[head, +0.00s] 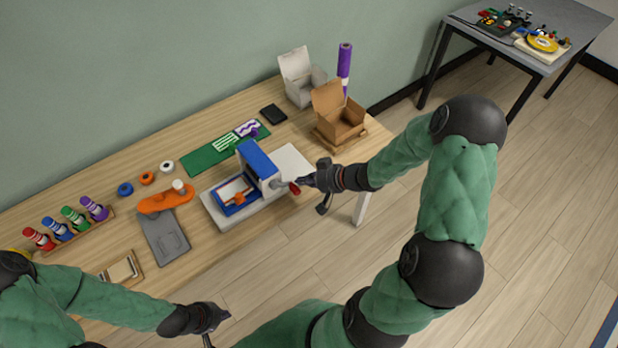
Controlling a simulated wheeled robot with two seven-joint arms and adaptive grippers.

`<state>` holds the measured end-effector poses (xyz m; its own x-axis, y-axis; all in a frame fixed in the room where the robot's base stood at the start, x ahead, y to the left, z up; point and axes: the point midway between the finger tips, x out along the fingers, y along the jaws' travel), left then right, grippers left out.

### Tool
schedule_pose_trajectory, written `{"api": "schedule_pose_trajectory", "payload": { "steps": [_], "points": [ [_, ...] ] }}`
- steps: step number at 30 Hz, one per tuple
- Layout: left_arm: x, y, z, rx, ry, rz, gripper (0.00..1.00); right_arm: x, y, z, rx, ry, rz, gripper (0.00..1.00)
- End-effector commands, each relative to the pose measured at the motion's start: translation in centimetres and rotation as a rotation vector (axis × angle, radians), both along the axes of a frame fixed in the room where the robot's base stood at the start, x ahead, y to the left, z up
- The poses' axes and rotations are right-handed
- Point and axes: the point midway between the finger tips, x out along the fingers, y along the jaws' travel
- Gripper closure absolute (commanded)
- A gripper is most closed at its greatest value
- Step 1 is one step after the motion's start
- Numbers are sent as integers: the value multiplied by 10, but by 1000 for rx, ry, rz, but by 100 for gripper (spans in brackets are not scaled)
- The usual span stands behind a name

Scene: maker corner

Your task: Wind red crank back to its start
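The red crank (295,188) sticks out from the right side of a white and blue machine (262,168) near the table's front right edge. Only a small red part of it shows. My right gripper (303,182) reaches in from the right with its fingertips at the crank. The fingers are small and partly overlap the crank, so whether they close on it is unclear. My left gripper (219,328) is in front of the table edge, well away from the crank, with its fingers apart and nothing between them.
The machine's blue tray (235,207) faces the front. A green mat (205,158), an orange tool (160,202) and a bottle rack (76,236) lie left.

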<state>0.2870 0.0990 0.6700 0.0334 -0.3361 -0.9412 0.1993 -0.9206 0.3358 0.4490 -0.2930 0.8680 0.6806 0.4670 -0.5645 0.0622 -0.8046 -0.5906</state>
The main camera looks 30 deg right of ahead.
Motion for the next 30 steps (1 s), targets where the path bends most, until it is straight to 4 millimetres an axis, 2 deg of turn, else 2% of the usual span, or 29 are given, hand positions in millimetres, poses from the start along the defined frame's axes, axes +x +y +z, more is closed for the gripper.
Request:
{"api": "schedule_pose_trajectory", "payload": {
  "steps": [14,30],
  "points": [
    [0,0,0,0,0,0,100,0,2,-2,4,1,1,100],
    [0,0,38,0,0,0,100,-1,9,-19,94,9,0,100]
  ]
}}
